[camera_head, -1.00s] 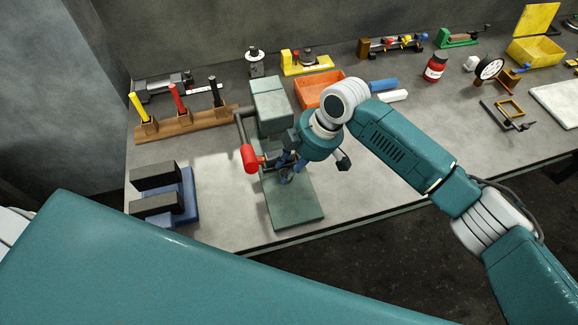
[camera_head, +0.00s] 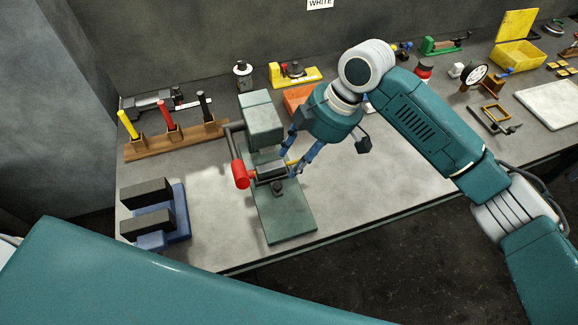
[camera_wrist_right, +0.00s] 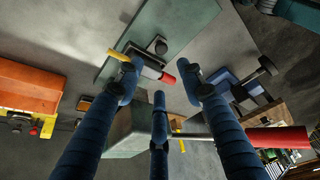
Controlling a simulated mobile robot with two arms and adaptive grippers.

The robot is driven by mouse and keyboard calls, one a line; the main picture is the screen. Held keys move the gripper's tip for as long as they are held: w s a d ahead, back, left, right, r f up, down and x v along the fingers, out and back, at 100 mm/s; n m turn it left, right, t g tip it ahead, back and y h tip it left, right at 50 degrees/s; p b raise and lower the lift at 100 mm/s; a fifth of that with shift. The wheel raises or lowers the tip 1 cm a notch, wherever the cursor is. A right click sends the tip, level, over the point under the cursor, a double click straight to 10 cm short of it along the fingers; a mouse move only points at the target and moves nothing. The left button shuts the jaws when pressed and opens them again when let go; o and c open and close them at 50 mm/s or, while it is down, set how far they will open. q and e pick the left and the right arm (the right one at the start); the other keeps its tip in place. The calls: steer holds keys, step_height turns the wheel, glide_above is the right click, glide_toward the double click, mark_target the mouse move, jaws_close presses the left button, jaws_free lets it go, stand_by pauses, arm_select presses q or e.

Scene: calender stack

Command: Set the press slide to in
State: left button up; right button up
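The green press (camera_head: 262,118) stands near the left of the bench, with a red-handled lever (camera_head: 240,175) on its left side. A small grey block with a yellow end, seemingly the slide (camera_head: 270,172), sits low at the press front above the green base (camera_head: 290,215). In the right wrist view the slide (camera_wrist_right: 148,70) shows a yellow end on the left and a red tip on the right. My right gripper (camera_head: 289,162) is open beside the slide's yellow end, fingers spread; I cannot tell whether they touch it. My left gripper is not in view.
Left of the press are a blue stand with dark blocks (camera_head: 160,212) and a wooden rack of coloured-handled tools (camera_head: 175,138). An orange bin (camera_head: 298,99) stands behind my right gripper. The bench is clear right of the press base.

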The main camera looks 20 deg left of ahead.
steer(key=shift+d+r, duration=0.25)
steer(key=shift+r, duration=0.3)
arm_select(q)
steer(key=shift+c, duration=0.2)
